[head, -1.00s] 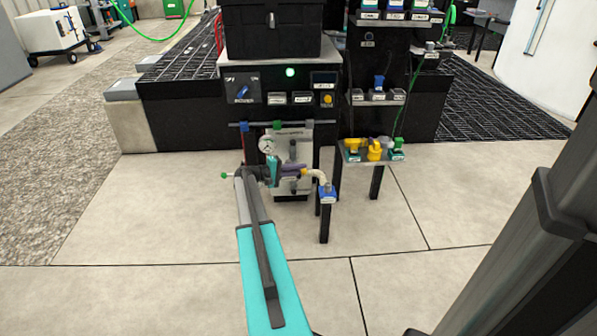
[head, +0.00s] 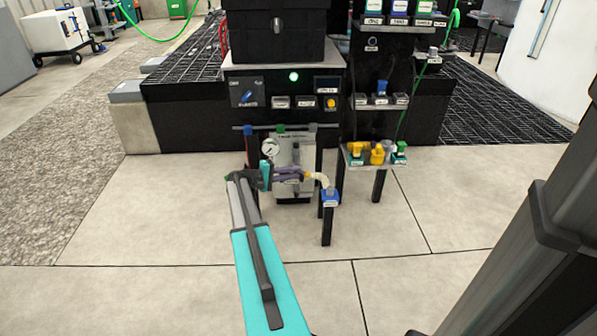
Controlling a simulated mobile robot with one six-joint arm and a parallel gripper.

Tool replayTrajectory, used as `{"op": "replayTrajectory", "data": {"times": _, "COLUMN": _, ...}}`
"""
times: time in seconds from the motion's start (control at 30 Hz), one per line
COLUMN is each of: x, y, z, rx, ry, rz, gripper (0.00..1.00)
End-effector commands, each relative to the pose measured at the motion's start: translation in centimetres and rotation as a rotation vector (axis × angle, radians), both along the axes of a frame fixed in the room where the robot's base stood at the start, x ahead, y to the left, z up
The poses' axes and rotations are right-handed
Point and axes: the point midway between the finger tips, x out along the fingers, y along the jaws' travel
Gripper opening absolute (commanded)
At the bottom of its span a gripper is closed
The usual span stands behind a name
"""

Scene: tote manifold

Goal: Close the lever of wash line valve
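The front of the manifold stand (head: 285,85) is ahead, with a grey panel (head: 295,150) below it carrying a round gauge (head: 270,148). A purple fitting (head: 290,173) with a yellow end joins a cream bent hose (head: 322,179) that runs to a blue block (head: 330,197) on a post. My teal and grey arm reaches up from below. My gripper (head: 268,175) is at the left end of the purple fitting, in front of the panel. Its fingers are too small and dark to tell whether they are open, or touching anything. I cannot make out which part is the wash line valve lever.
A black tote (head: 275,35) stands on top of the stand. A side shelf (head: 372,157) at right holds yellow and green fittings (head: 377,152). Black grating (head: 490,105) lies behind. The tiled floor (head: 150,205) to the left is clear.

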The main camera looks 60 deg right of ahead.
Motion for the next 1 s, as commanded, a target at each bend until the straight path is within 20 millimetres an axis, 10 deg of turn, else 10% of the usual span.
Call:
{"op": "replayTrajectory", "data": {"times": 0.5, "x": 4.9, "y": 6.2, "z": 1.6, "rx": 0.000, "ry": 0.000, "rz": 0.005, "gripper": 0.19}}
{"op": "replayTrajectory", "data": {"times": 1.0, "x": 5.8, "y": 7.4, "z": 1.7, "rx": 0.000, "ry": -0.001, "rz": 0.004, "gripper": 0.19}}
